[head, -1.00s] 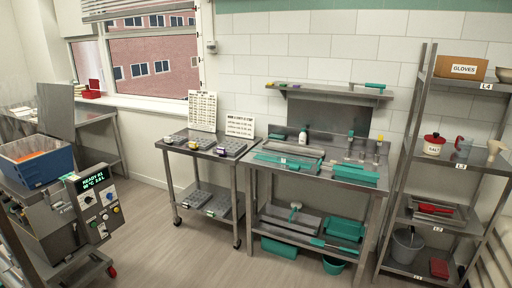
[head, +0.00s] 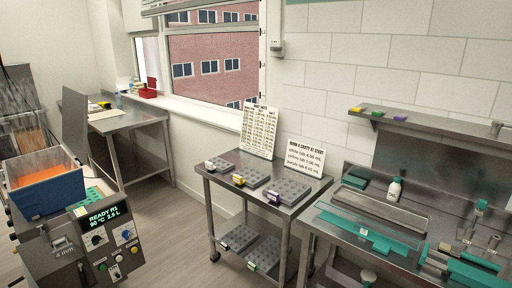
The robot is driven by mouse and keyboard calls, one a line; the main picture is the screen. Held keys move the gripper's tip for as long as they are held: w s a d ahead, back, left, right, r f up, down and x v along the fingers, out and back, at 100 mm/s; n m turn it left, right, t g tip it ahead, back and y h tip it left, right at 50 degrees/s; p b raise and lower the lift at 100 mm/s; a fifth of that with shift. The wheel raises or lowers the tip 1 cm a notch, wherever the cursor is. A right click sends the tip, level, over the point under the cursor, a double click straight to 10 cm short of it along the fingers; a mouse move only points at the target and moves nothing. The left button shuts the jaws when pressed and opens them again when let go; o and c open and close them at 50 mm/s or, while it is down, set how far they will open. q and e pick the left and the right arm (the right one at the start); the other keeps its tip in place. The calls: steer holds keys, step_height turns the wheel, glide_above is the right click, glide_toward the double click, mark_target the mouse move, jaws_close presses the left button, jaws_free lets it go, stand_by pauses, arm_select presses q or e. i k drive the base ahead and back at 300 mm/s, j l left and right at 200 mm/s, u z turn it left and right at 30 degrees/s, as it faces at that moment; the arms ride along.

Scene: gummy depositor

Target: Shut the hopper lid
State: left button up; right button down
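The gummy depositor (head: 85,250) stands at the lower left, with a lit display (head: 103,216) reading READY and knobs on its front panel. A flat grey panel, which looks like the hopper lid (head: 75,128), stands upright and open at the machine's back right. A blue tub (head: 50,197) with orange contents sits at the top of the depositor, in front of the panel. Neither of my grippers is in view.
A steel cart (head: 232,180) with grey moulds stands right of the depositor, with open floor (head: 170,235) between them. A steel bench (head: 125,120) runs under the window behind. A worktable (head: 345,235) with teal tools is at the right.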

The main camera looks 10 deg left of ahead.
mark_target(76, 102)
steer(key=i+u, duration=0.3)
steer(key=i, duration=0.2)
steer(key=i+l+u, duration=0.2)
steer(key=i+u, duration=0.15)
steer(key=i, duration=0.15)
steer(key=i+u, duration=0.25)
steer(key=u, duration=0.2)
steer(key=i+l+u, duration=0.1)
steer(key=i+u, duration=0.15)
steer(key=u, duration=0.2)
steer(key=i+l+u, duration=0.2)
steer(key=u, duration=0.25)
steer(key=i+l+u, duration=0.15)
steer(key=l, duration=0.2)
steer(key=i+l+u, duration=0.1)
steer(key=i+l, duration=0.15)
steer(key=i+l+u, duration=0.15)
steer(key=l, duration=0.3)
steer(key=i+l+u, duration=0.1)
steer(key=l, duration=0.25)
steer(key=i, duration=0.05)
